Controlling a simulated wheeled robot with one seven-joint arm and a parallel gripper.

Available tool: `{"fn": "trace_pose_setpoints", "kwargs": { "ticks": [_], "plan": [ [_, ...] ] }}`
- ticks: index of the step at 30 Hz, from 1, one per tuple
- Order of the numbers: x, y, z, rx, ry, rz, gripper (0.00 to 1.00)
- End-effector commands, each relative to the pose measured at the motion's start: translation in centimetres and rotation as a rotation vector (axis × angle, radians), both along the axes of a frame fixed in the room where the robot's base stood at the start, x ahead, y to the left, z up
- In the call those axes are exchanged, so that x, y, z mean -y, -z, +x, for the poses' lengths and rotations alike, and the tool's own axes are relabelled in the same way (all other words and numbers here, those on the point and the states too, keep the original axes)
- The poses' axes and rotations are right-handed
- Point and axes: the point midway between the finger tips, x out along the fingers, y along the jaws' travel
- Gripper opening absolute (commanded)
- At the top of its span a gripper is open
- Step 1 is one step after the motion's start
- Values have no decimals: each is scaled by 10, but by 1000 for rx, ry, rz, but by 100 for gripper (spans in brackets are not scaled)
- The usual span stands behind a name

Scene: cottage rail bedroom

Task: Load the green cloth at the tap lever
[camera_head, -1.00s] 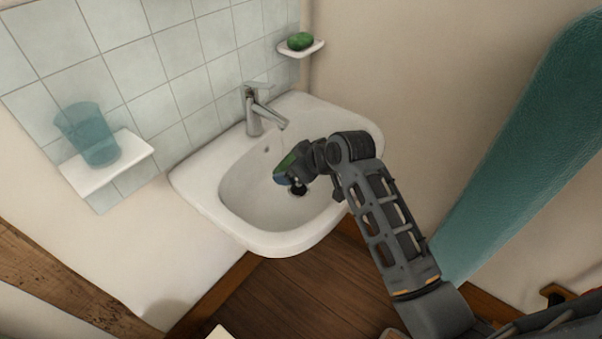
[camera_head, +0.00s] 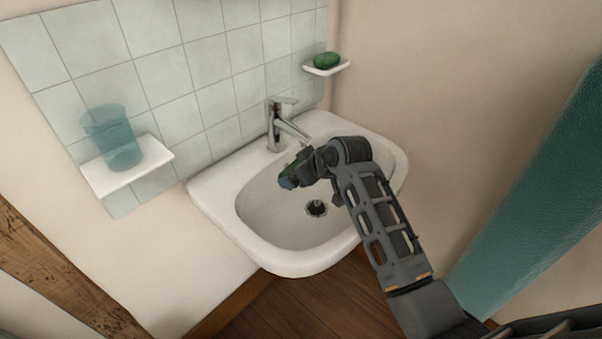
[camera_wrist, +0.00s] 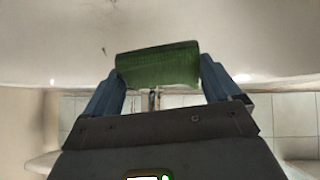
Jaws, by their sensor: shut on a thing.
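The green cloth (camera_wrist: 158,66) is held between the two blue fingers of my gripper (camera_wrist: 158,78) in the wrist view. In the head view a small part of the cloth (camera_head: 288,168) shows at my gripper (camera_head: 290,179). My gripper is over the sink bowl, in front of and below the tap spout. The silver tap (camera_head: 273,130) stands on the back rim of the sink. Its lever (camera_head: 283,100) is on top and has nothing on it. I cannot tell the exact gap between the cloth and the spout.
The white sink (camera_head: 225,205) has a dark drain (camera_head: 316,208). A teal cup (camera_head: 113,138) stands on a white shelf (camera_head: 125,178) at left. A green soap-like item (camera_head: 326,60) lies on a small shelf (camera_head: 328,70) at right. A teal panel (camera_head: 530,200) is at right.

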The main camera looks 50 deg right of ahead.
Motion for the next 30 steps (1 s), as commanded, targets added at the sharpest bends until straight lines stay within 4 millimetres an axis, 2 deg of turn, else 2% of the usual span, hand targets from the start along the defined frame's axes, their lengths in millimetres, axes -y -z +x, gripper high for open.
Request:
{"fn": "trace_pose_setpoints", "kwargs": {
  "ticks": [14, 30],
  "plan": [
    [-1, -1, -2, 0, 0, 0, 66],
    [-9, -1, -39, -1, 1, 1, 66]
  ]
}}
